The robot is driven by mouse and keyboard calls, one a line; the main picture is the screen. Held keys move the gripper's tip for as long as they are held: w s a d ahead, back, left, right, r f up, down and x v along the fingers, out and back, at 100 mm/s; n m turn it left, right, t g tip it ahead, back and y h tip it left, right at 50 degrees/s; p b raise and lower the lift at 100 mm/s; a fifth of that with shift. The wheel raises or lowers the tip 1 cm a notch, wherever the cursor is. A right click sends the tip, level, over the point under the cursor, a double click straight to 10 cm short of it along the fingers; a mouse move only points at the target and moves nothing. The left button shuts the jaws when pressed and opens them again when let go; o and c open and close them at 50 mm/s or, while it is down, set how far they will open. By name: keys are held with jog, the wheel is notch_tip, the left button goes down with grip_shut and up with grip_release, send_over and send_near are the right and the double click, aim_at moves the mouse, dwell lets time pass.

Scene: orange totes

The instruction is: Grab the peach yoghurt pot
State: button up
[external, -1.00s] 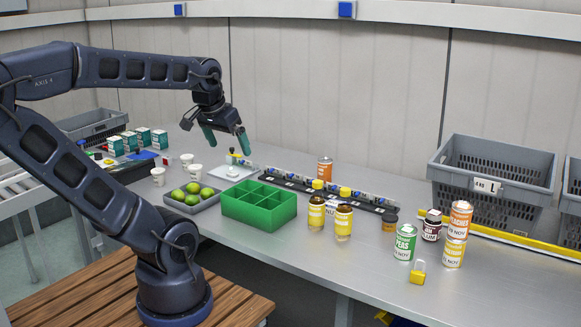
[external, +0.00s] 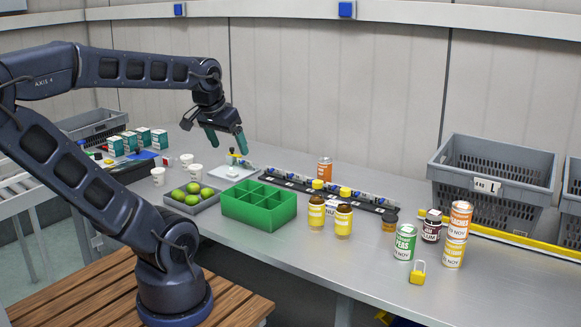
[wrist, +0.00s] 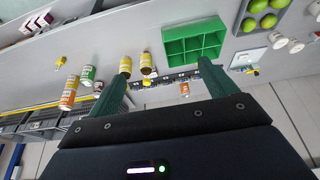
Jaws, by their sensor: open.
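Several small white pots stand on the bench left of the green divided box. One pot (external: 158,176) is at the front, another (external: 195,172) is behind the limes, and a third (external: 186,159) is farther back. Their labels are too small to read, so I cannot tell which is peach. In the wrist view, white pots (wrist: 279,40) show at the upper right. My gripper (external: 227,141) is open and empty, with green fingers pointing down, high above the bench and to the right of the pots. Its two fingers also show in the wrist view (wrist: 163,72), wide apart.
A grey tray of limes (external: 211,206) and a green divided box (external: 236,213) sit near the pots. Yellow-capped jars (external: 316,214), cans (external: 405,242) and a padlock (external: 418,276) stand to the right. A grey tote (external: 470,205) is at the back right.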

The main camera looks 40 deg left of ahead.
jog(key=shift+c, duration=0.7)
